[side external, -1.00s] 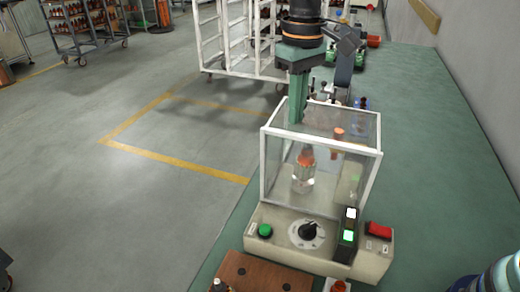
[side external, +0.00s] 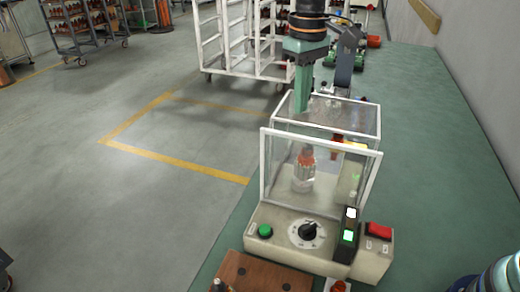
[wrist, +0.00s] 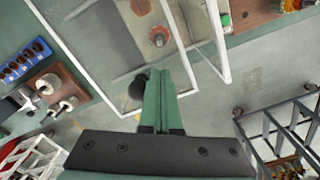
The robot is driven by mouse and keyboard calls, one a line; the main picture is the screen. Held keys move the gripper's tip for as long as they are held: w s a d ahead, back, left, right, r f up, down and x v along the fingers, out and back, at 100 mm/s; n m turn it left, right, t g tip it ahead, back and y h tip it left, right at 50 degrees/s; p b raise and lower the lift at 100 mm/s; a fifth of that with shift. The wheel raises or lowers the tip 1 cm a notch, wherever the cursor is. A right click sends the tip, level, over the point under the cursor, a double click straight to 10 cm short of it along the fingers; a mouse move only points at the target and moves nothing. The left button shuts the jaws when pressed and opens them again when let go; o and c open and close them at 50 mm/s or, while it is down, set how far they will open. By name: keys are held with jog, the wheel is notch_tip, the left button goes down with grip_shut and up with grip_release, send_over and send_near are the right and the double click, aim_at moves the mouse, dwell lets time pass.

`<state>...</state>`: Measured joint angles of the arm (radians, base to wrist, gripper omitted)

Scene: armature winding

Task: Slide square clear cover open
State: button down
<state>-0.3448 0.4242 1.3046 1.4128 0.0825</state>
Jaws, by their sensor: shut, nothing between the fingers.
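The square clear cover (side external: 330,118) is a white-framed transparent box on the beige machine. It also shows in the wrist view (wrist: 75,50). A gap separates its front edge from the upright white-framed front panel (side external: 270,185). A black knob (wrist: 137,84) shows by the cover's edge in the wrist view. My gripper (side external: 302,108) points down at the cover's rear left, its green fingers shut and empty. In the wrist view the fingers (wrist: 163,75) are beside the knob; I cannot tell whether they touch it. A copper-wound armature (side external: 305,165) shows through the panel.
The machine's front carries a green button (side external: 265,231), a black dial (side external: 308,231) and a red switch (side external: 379,230). A brown wooden board (side external: 265,275) lies in front. A white rack (side external: 240,45) stands behind at left. The green bench is clear at right.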

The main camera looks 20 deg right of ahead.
jog(key=shift+w+d, duration=3.05)
jog(key=shift+s+a+r, duration=0.1)
jog(key=shift+r, duration=0.8)
jog(key=shift+s+a+r, duration=0.1)
jog(key=shift+r, duration=0.8)
jog(key=r, duration=0.2)
jog(key=a+r, duration=0.1)
jog(key=r, duration=0.1)
jog(key=shift+s, duration=0.4)
jog(key=shift+d, duration=0.1)
jog(key=s+d+r+m+t, duration=0.1)
jog(key=s+d+m+t, duration=0.15)
jog(key=s+d, duration=0.6)
jog(key=s+d+f+t, duration=0.2)
jog(key=s+f, duration=0.6)
jog(key=s, duration=0.4)
jog(key=shift+d+f+t, duration=0.25)
jog(key=shift+f+t, duration=0.15)
jog(key=shift+t, duration=0.15)
